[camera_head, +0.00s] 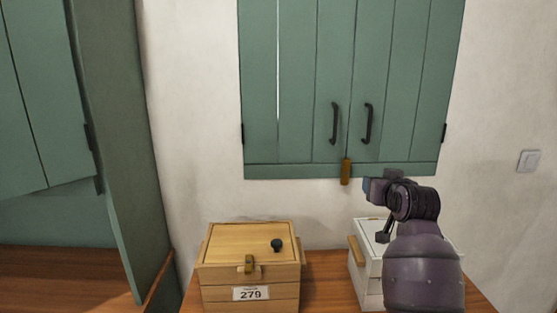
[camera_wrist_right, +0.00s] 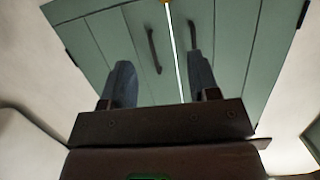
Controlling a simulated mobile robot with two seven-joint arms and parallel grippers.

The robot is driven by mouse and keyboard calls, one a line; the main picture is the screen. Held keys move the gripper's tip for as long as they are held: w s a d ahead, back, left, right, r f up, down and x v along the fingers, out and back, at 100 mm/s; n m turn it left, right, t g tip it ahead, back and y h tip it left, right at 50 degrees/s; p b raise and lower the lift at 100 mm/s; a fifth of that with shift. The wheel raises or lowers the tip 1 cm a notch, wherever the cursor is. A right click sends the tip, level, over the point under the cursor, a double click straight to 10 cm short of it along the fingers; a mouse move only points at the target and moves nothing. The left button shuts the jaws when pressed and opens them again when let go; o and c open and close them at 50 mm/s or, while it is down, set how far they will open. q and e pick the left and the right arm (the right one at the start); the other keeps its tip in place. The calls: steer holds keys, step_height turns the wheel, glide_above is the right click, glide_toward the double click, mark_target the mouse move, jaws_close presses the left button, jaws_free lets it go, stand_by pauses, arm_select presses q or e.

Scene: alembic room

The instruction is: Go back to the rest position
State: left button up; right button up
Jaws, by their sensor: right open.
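My right gripper (camera_head: 370,187) is raised in front of the wall, just below and right of the brown latch (camera_head: 346,171) at the bottom edge of the green wall cabinet (camera_head: 300,90). In the right wrist view my right gripper (camera_wrist_right: 162,85) has its two dark fingers apart with nothing between them. The green cabinet doors (camera_wrist_right: 105,45) lie beyond the fingers, with a bright gap between the doors. My left gripper is not in view.
A wooden box (camera_head: 225,275) with a label reading 279 stands on the wooden table (camera_head: 325,295). A white box (camera_head: 367,265) stands behind my right arm, partly hidden. A green door (camera_head: 110,120) is at the left and a light switch (camera_head: 529,161) at the right.

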steer(key=s+d+f+n+g+b, duration=0.1)
steer(key=s+d+f+g, duration=0.2)
steer(key=s+f, duration=3.5)
step_height(320, 180, down, 3)
steer(key=shift+s+d+f+g+b, duration=0.15)
steer(key=shift+f+g+b, duration=0.05)
steer(key=shift+g+b, duration=0.2)
steer(key=shift+c, duration=1.2)
